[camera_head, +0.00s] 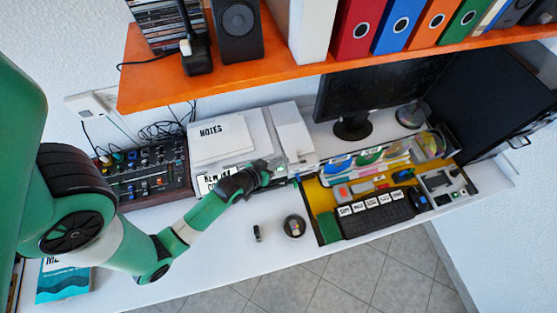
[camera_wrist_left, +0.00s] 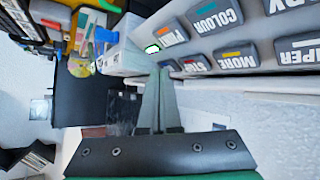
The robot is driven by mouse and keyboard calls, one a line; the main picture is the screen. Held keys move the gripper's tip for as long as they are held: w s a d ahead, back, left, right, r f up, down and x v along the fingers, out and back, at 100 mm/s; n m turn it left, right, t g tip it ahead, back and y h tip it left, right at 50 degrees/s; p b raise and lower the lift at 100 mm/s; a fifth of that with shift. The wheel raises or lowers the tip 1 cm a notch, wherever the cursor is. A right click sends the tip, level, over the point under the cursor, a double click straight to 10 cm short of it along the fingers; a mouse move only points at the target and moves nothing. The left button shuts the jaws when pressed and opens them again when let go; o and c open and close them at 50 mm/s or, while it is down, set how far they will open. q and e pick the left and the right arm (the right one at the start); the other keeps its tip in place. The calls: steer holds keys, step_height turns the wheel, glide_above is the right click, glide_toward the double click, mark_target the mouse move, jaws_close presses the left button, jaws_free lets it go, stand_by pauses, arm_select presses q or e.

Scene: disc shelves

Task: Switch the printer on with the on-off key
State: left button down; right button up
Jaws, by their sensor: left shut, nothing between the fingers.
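The printer (camera_head: 232,150) is white and stands at the back of the desk, with a sheet marked NOTES on top. In the left wrist view its front panel (camera_wrist_left: 240,86) carries several grey keys, upside down, including a COLOUR key (camera_wrist_left: 216,20). A small oval white and green spot (camera_wrist_left: 152,48) lies just beyond my fingertips; its marking is too small to read. My left gripper (camera_head: 286,172) is shut and empty, close in front of the printer's right end; it also shows in the left wrist view (camera_wrist_left: 161,72). I cannot tell whether it touches the panel. My right gripper is not in view.
An orange shelf (camera_head: 300,72) with binders overhangs the back. A mixer (camera_head: 148,170) stands left of the printer. A small round container (camera_head: 294,226) stands in front; the front desk strip is mostly clear.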

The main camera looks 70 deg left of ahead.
arm_select(q)
steer(key=shift+d+r+p, duration=0.35)
steer(key=shift+r+p, duration=0.4)
steer(key=shift+p, duration=0.1)
steer(key=shift+d, duration=0.1)
step_height(320, 180, up, 5)
steer(key=d+p, duration=0.3)
steer(key=p, duration=0.1)
steer(key=shift+r+p, duration=0.2)
steer(key=shift+p, duration=0.2)
